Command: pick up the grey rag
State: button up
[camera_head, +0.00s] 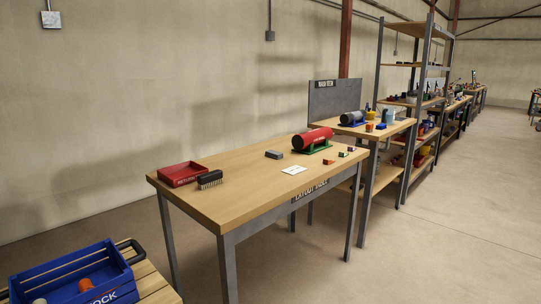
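A small grey, block-like object (274,154) lies on the wooden table labelled as a layout table (245,196), toward its back edge, left of the red cylinder. It may be the grey rag folded up, but it is too small to tell. No other clearly rag-like grey thing shows. My gripper is not in view.
A red tray (183,174) and a dark brush (209,179) sit at the table's left end. A blue crate (118,275) stands lower left. Floor at right is clear.

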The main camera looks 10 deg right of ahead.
aim_at(270, 153)
jog(key=i, duration=0.85)
jog(key=z, duration=0.05)
